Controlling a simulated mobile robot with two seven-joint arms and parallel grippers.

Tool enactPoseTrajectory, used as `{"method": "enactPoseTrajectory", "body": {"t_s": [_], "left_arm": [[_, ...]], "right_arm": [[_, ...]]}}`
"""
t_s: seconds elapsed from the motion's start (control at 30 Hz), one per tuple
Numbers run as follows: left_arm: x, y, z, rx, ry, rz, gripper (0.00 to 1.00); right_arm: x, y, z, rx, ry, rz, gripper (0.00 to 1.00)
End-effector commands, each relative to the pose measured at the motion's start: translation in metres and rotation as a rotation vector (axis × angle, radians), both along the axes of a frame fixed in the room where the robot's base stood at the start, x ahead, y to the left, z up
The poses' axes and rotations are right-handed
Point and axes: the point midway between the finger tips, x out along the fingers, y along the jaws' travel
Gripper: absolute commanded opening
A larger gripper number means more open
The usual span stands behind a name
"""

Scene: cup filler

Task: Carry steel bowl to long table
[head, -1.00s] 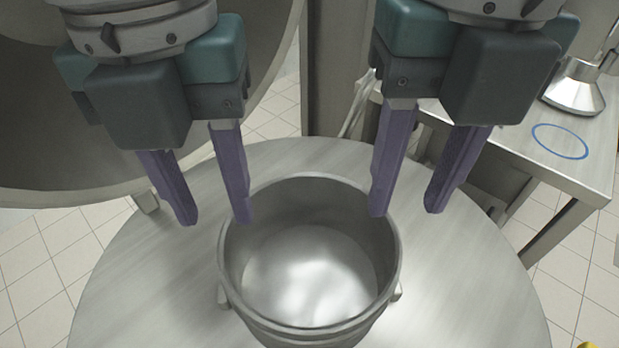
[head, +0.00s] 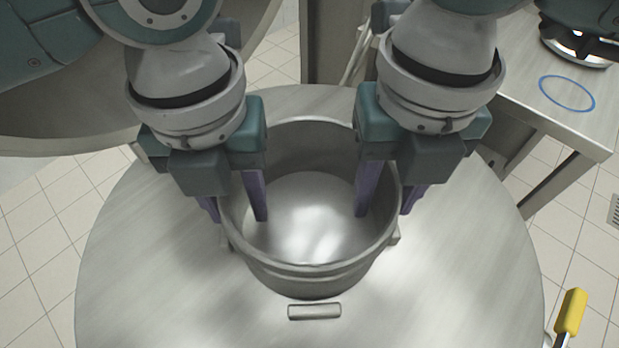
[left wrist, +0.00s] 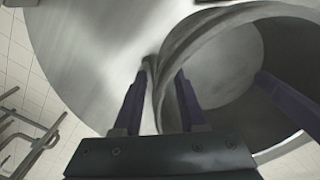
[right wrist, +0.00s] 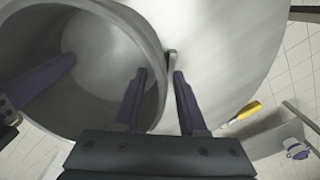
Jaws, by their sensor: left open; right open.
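The steel bowl (head: 310,277) is a deep, empty, pot-like vessel standing upright on a round steel table. My left gripper (head: 236,218) straddles its left wall, one purple finger inside and one outside. The left wrist view shows the bowl's rim (left wrist: 205,28) between the open fingers (left wrist: 160,90). My right gripper (head: 382,213) straddles the right wall the same way. The right wrist view shows the bowl's wall (right wrist: 125,22) passing between its open fingers (right wrist: 160,85). Both grippers are open. Finger contact with the wall cannot be told.
The round table (head: 450,270) is bare around the bowl, with a small plate (head: 314,311) at its front. A rectangular steel table (head: 590,125) with a blue ring (head: 567,93) stands at the back right. A yellow-handled tool (head: 571,310) is at the lower right.

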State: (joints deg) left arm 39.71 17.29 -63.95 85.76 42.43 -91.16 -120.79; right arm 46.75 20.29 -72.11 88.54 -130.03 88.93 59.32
Motion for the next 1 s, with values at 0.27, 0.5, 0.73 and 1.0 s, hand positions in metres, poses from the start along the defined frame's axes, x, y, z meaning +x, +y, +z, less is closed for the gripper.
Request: {"method": "enactPoseTrajectory", "body": {"t_s": [0.27,0.5,0.73,1.0], "left_arm": [[0.0,0.0001,0.0003,0.0,0.0,0.001,0.25],[0.0001,0.0002,0.0004,0.0,0.0,0.001,0.0],[0.0001,0.0002,0.0005,0.0,0.0,0.001,0.0],[0.0002,0.0002,0.0005,0.0,0.0,0.001,0.0]], "right_arm": [[-0.0001,0.0002,0.0003,0.0,0.0,0.0,0.25],[0.0,0.0002,0.0004,0.0,0.0,0.0,0.0],[0.0,0.0002,0.0005,0.0,0.0,0.0,0.0],[0.0,0.0001,0.0005,0.0,0.0,0.0,0.0]]}}
